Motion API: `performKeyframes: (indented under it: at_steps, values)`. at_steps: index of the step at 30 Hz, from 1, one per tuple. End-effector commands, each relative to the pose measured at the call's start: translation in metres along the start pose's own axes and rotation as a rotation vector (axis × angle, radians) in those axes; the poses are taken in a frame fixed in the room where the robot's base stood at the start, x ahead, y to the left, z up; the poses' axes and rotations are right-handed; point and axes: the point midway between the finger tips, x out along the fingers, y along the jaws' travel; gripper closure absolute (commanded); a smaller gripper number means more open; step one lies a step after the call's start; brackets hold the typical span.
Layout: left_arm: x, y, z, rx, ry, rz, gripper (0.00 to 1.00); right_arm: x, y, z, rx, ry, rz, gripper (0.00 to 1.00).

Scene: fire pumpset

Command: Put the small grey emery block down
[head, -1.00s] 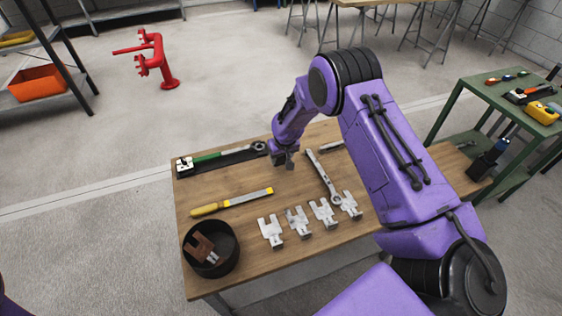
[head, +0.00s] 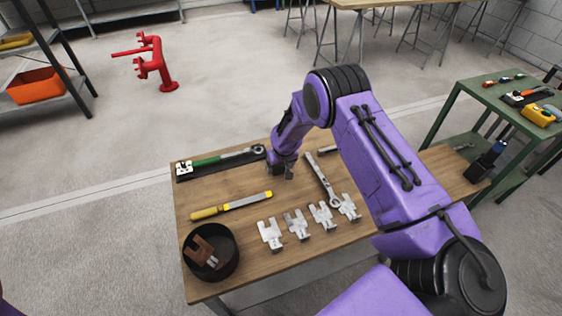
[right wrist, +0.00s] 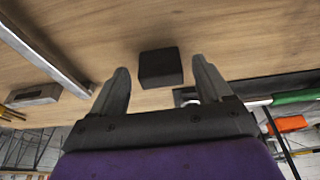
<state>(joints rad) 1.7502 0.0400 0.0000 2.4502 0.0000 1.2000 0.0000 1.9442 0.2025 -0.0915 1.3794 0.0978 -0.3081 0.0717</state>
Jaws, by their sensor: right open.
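The small emery block (right wrist: 160,68) shows dark grey in the right wrist view. It rests on the wooden table (right wrist: 225,35), just beyond and between my right fingertips, with a gap on each side. My right gripper (right wrist: 162,85) is open and does not hold the block. In the head view my right gripper (head: 281,171) is low over the table's far middle part, and I cannot make out the block there. My left gripper is not in view.
A green-handled tool (head: 207,161) lies left of my right gripper and a wrench (head: 322,180) right of it. A yellow-handled file (head: 230,206), several pale forked pieces (head: 297,224) and a black bowl (head: 230,262) are nearer. Bare wood lies between.

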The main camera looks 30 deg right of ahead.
Motion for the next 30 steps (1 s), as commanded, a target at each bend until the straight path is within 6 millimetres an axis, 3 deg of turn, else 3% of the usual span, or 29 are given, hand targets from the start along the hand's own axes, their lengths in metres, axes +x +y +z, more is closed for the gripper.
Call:
performKeyframes:
  at_steps: [9, 15, 30]
  values:
    - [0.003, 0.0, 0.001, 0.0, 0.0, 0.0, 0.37, -0.077, -0.001, -0.002, -0.001, 0.006, -0.001, 0.22]
    - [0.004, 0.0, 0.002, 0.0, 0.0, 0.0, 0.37, -0.111, 0.0, -0.001, 0.0, 0.002, 0.0, 0.22]
    - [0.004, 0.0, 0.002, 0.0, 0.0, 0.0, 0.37, -0.118, 0.0, 0.0, 0.0, 0.001, 0.0, 0.22]
